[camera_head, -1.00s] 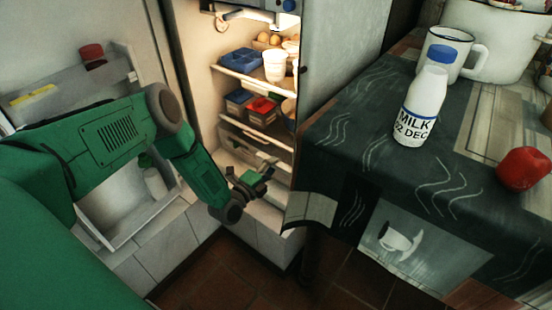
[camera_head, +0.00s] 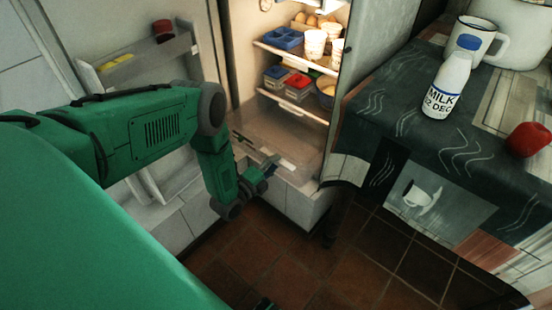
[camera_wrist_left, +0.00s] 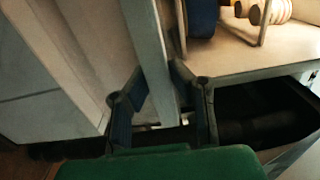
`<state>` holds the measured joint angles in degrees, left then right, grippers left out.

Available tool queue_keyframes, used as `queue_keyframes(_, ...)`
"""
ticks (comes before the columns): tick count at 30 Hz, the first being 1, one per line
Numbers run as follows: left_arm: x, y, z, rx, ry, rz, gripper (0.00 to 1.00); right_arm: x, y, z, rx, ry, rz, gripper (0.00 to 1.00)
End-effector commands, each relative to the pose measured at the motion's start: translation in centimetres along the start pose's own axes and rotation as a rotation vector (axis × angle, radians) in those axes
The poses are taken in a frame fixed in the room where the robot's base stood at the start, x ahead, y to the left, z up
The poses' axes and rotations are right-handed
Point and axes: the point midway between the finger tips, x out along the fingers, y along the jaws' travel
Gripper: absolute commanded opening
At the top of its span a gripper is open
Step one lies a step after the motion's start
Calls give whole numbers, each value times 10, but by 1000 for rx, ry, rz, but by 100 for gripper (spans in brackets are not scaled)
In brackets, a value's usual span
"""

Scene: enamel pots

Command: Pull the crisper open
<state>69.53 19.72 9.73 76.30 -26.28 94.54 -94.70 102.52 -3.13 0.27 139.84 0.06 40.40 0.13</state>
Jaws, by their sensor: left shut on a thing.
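The crisper (camera_head: 297,147) is the clear-walled drawer at the bottom of the lit fridge in the head view. It stands partly out, with its pale front facing me. My left gripper (camera_head: 267,170) is at the crisper's front, around its handle area. In the left wrist view the two dark fingers of the left gripper (camera_wrist_left: 156,88) stand on either side of a pale upright strip. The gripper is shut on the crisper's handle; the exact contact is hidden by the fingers.
The open fridge door (camera_head: 125,30) stands at the left, with a red-capped item (camera_head: 162,30) on its shelf. Shelves with boxes and cups are above the crisper. A cloth-covered table (camera_head: 375,115) with a milk bottle (camera_head: 446,88) is at the right. The tiled floor (camera_head: 265,250) is clear.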

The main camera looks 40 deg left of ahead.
Motion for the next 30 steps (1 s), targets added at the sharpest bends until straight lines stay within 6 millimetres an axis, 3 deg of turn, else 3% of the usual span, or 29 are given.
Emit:
queue_keyframes(1,-6,9,-3,-2,4,27,0,1,0,0,0,0,0,40)
queue_keyframes(6,-6,9,-3,-3,5,27,0,1,0,0,0,0,0,40)
queue_keyframes(7,-6,9,-3,-3,5,27,27,1,0,0,0,0,0,40)
queue_keyframes(8,-6,9,-3,-3,5,27,36,1,0,0,0,0,0,40)
queue_keyframes(22,-9,4,-2,-2,2,14,36,0,0,2,0,2,0,40)
queue_keyframes(30,-59,5,-2,-3,3,18,36,0,0,1,0,2,0,40)
